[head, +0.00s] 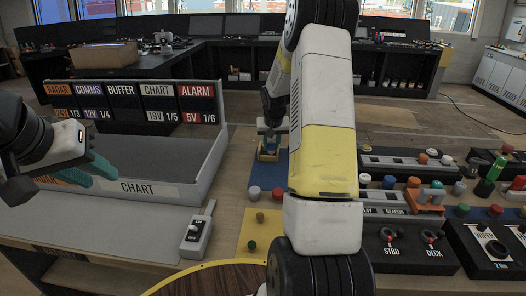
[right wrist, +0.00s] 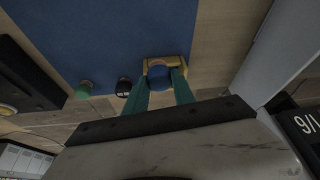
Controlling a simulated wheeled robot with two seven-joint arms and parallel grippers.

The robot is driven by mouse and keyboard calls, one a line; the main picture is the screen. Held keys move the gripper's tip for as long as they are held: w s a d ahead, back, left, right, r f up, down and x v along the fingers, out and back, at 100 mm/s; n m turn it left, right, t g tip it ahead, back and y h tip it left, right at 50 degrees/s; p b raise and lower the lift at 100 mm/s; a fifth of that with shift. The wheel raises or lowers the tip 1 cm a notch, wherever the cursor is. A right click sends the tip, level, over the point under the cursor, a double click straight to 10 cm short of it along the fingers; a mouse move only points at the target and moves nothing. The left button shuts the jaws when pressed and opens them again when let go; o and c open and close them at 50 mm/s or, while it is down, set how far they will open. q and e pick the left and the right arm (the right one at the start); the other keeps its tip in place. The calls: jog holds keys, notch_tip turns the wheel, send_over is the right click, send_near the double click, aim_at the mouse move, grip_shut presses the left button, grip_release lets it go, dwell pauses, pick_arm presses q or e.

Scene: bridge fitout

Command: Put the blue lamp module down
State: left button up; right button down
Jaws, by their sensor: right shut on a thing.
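The blue lamp module shows in the right wrist view as a round blue lens (right wrist: 160,78) in a yellow frame. It sits between the teal fingertips of my right gripper (right wrist: 162,88), which is shut on it. In the head view the module (head: 268,155) is low over the far part of the blue mat (head: 266,174), below my right gripper (head: 270,129). I cannot tell whether it touches the mat. My left gripper (head: 98,175) is open and empty, its teal fingers in front of the grey CHART tray (head: 150,187).
A grey and a red lamp (head: 278,194) stand at the near part of the blue mat. A yellow mat (head: 245,231) with small knobs lies nearer. A switch box (head: 196,234) is left of it. Panels with several coloured lamps fill the right side.

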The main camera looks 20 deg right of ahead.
aim_at(272, 153)
jog(key=shift+f, duration=3.3)
jog(key=shift+f, duration=0.1)
jog(key=c, duration=1.1)
grip_release()
jog(key=shift+o, duration=0.2)
jog(key=s+a+r, duration=0.3)
jog(key=s+r, duration=0.2)
jog(key=r, duration=0.4)
jog(key=s+a+r+n+t+y, duration=0.1)
jog(key=s+a+r, duration=0.2)
jog(key=s+r, duration=0.35)
jog(key=s+a+r, duration=0.4)
jog(key=r, duration=0.6)
jog(key=s+a+r+n+y, duration=0.1)
jog(key=s+a, duration=0.3)
jog(key=s, duration=0.5)
jog(key=s+a+r+n+t+y, duration=0.1)
jog(key=s+a+r, duration=0.2)
jog(key=s, duration=0.7)
jog(key=shift+s+a+r+n, duration=0.25)
jog(key=shift+a+r+n, duration=0.15)
jog(key=shift+a, duration=0.3)
